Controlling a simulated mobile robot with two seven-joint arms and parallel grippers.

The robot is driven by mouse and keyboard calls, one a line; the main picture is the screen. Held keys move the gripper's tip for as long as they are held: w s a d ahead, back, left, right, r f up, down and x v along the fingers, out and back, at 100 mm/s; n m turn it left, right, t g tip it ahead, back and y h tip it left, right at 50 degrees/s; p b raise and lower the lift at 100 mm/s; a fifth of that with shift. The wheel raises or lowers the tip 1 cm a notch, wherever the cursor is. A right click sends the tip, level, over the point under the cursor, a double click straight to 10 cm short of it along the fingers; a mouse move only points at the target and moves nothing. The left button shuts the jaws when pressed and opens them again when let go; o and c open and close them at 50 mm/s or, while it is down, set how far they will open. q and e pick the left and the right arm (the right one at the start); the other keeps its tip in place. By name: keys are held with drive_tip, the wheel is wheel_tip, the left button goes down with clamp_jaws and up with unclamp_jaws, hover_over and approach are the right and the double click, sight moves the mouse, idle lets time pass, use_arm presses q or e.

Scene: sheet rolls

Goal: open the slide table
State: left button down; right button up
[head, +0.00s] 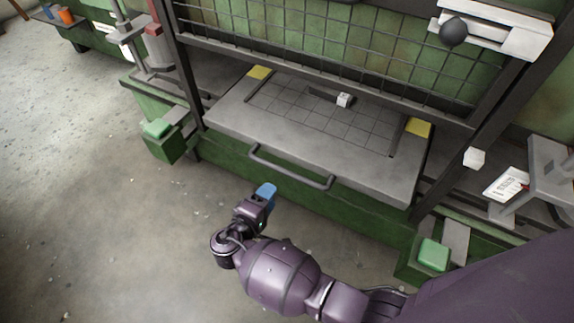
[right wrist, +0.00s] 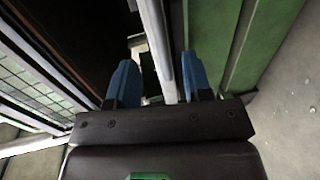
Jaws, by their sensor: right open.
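The slide table (head: 230,117) is a grey slab with a grid in its middle, under a wire mesh guard in the head view. Its dark bar handle (head: 290,167) runs along the front edge. My right gripper (head: 266,192), with blue fingertips, is just in front of the handle's left half and looks apart from it in the head view. In the right wrist view my gripper (right wrist: 160,84) is open, and the pale handle bar (right wrist: 158,45) runs lengthwise in line with the gap between the fingers. I cannot tell how deep it sits. My left gripper is not in view.
A small white cube (head: 344,100) lies on the slide table. Green button boxes (head: 164,142) and (head: 433,254) flank the machine. The mesh guard (head: 330,55) stands above the table. The concrete floor (head: 90,190) at left is clear.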

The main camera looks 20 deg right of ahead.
sight(285, 174)
drive_tip(key=b+x, duration=0.1)
drive_tip(key=x, duration=0.9)
drive_tip(key=shift+w+d+b, duration=0.2)
drive_tip(key=shift+b, duration=0.15)
clamp_jaws()
